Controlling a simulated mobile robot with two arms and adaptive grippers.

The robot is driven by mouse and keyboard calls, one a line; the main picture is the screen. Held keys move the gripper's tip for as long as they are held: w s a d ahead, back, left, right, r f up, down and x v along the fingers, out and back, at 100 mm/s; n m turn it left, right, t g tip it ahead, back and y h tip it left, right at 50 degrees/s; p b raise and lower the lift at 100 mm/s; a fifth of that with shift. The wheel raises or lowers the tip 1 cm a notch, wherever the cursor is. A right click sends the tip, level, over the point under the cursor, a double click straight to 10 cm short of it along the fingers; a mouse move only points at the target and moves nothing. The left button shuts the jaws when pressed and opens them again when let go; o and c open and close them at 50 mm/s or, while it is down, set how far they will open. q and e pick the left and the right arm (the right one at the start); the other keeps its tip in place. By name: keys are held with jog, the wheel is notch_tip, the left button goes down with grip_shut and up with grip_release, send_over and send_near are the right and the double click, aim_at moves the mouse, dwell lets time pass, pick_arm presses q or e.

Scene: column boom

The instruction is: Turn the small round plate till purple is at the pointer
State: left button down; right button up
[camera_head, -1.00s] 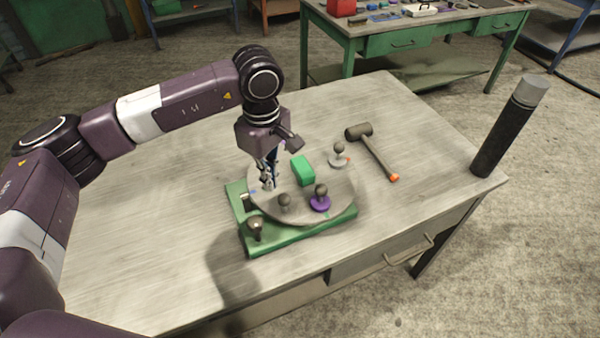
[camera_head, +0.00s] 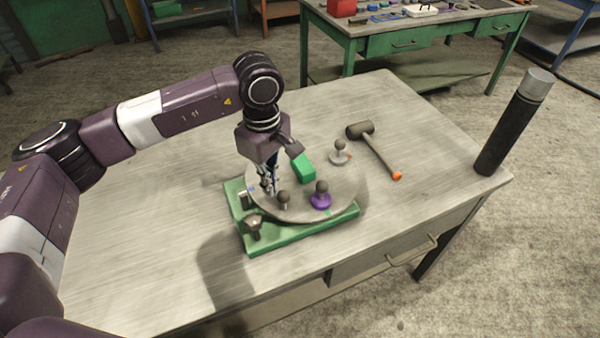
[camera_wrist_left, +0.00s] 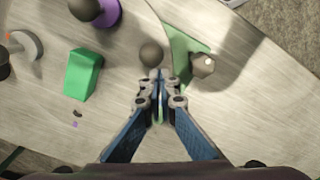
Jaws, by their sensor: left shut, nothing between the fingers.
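The small round plate (camera_head: 345,183) is grey and lies on a green base (camera_head: 290,241). A purple-based knob (camera_head: 320,200) stands near its front right rim. A grey knob (camera_head: 283,200) stands at the front left, and a pale-based knob (camera_head: 339,157) at the far right. A green block (camera_head: 304,168) sits towards the back of the plate. My left gripper (camera_head: 270,190) points down over the plate's left part, shut and empty, beside the grey knob. In the left wrist view its fingertips (camera_wrist_left: 160,85) meet just below the knob's dark ball (camera_wrist_left: 151,54). I cannot make out the pointer clearly.
A mallet (camera_head: 375,150) lies right of the plate. A dark upright cylinder (camera_head: 513,125) stands at the table's right corner. The tabletop (camera_head: 140,250) left of the base is clear.

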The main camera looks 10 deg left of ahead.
aim_at(286, 195)
pick_arm(q)
jog(key=shift+f+b, duration=0.9)
jog(key=shift+f, duration=0.2)
jog(key=shift+s+d, duration=0.3)
jog(key=shift+d, duration=0.55)
jog(key=shift+b, duration=0.3)
jog(key=shift+s+d+b, duration=0.2)
jog(key=shift+d+b, duration=0.1)
jog(key=shift+d, duration=0.7)
jog(key=shift+s+d+b, duration=0.1)
jog(key=shift+d+b, duration=0.25)
jog(key=shift+d, duration=0.4)
